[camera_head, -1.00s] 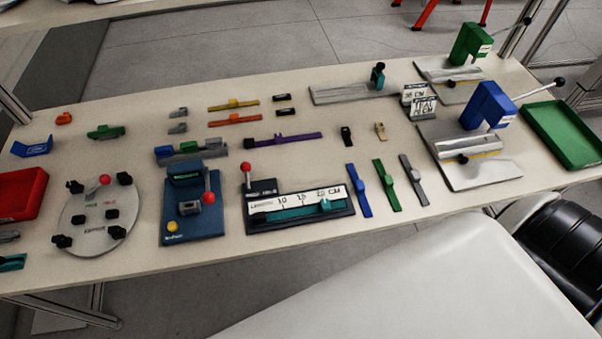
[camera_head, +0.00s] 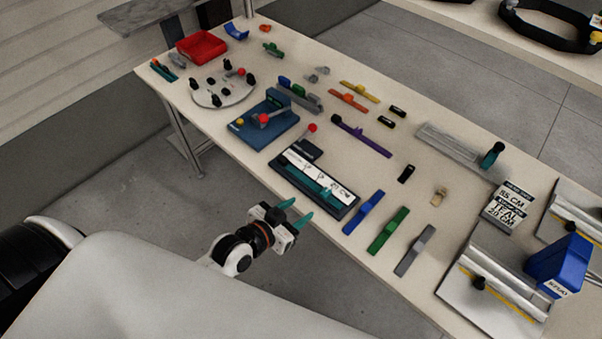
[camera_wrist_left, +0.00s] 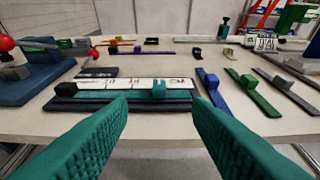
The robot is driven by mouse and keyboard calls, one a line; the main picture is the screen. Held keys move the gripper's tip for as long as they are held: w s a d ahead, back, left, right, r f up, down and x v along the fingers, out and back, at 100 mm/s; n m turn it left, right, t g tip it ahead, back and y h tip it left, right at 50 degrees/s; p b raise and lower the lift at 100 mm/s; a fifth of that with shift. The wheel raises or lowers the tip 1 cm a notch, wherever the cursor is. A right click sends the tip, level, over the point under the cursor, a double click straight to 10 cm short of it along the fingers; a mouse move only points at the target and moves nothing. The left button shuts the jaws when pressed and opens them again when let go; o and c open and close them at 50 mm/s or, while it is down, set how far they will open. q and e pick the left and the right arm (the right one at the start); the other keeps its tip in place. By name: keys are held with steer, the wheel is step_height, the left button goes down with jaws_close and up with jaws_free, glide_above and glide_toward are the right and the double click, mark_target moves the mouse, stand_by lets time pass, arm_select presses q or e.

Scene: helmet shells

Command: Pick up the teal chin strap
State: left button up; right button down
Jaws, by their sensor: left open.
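The teal chin strap (camera_head: 327,192) lies along the front of a dark measuring board (camera_head: 295,191) with a white scale. In the left wrist view the strap (camera_wrist_left: 118,94) shows as a teal band with a raised teal block (camera_wrist_left: 158,90) on it. My left gripper (camera_head: 295,211) has teal fingers, open and empty, just off the table's front edge, short of the board. In the left wrist view its fingertips (camera_wrist_left: 160,103) stand apart, with the strap's block seen beyond the gap. My right gripper is not in view.
Blue (camera_head: 364,211), green (camera_head: 388,231) and grey (camera_head: 415,250) straps lie right of the board. A blue fixture with a red knob (camera_head: 266,127) stands to its left. A purple strap (camera_head: 361,136) lies behind.

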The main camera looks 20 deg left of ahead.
arm_select(q)
glide_toward(327, 190)
steer(key=shift+p+x, duration=0.4)
steer(key=shift+x, duration=0.85)
steer(key=shift+w, duration=0.35)
steer(key=shift+w+d+f, duration=0.15)
steer(key=shift+w+d, duration=0.2)
steer(key=shift+w, duration=0.05)
steer(key=p+x, duration=0.1)
steer(key=x, duration=0.3)
steer(key=shift+w+f, duration=0.15)
steer(key=shift+f, duration=0.15)
jaws_close()
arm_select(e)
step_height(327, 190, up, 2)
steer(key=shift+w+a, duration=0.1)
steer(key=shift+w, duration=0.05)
